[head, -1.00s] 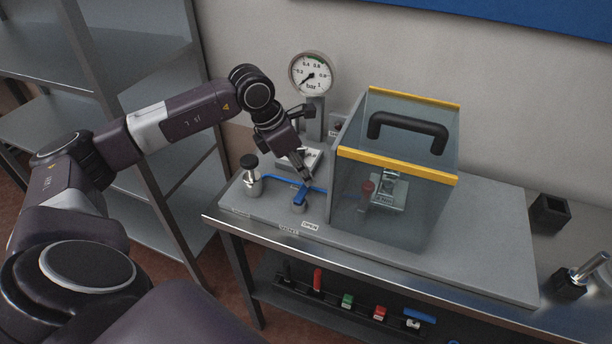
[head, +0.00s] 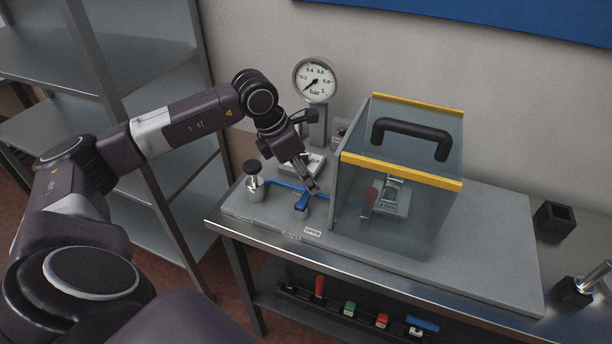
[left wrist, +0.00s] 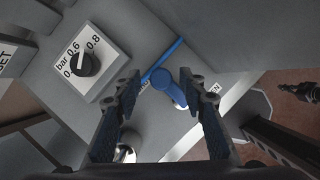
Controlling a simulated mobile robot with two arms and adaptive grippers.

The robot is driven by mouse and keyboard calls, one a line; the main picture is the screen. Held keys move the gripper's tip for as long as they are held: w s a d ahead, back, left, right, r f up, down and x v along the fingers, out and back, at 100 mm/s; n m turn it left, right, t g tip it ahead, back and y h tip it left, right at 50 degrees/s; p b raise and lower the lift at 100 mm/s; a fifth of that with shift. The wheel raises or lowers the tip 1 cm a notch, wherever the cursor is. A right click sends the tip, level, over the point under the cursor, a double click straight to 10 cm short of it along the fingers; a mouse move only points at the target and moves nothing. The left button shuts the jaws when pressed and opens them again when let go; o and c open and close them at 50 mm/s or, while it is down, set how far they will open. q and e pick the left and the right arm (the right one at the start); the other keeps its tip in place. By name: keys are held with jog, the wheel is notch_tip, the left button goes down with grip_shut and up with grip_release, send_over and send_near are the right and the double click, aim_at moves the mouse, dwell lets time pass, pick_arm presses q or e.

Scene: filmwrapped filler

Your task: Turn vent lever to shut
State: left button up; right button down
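The blue vent lever (head: 303,201) sits on a small valve on the grey base plate, left of the clear box. It also shows in the left wrist view (left wrist: 164,80), beside a straight blue tube. A white label reading OPEN (head: 312,232) lies in front of it on the plate. My left gripper (head: 314,188) is just above and behind the lever, fingers pointing down. In the left wrist view (left wrist: 158,84) its two fingers are apart, with the lever's rounded end showing in the gap. Contact cannot be told. My right gripper is not in view.
A clear box (head: 400,215) with yellow edges and a black handle stands close on the right. A pressure gauge (head: 315,80) stands behind. A black-knobbed metal valve (head: 254,182) is to the left. A set-pressure dial (left wrist: 86,64) lies behind the lever.

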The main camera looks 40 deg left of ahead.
pick_arm(q)
jog(key=v, duration=1.2)
dwell(0.3)
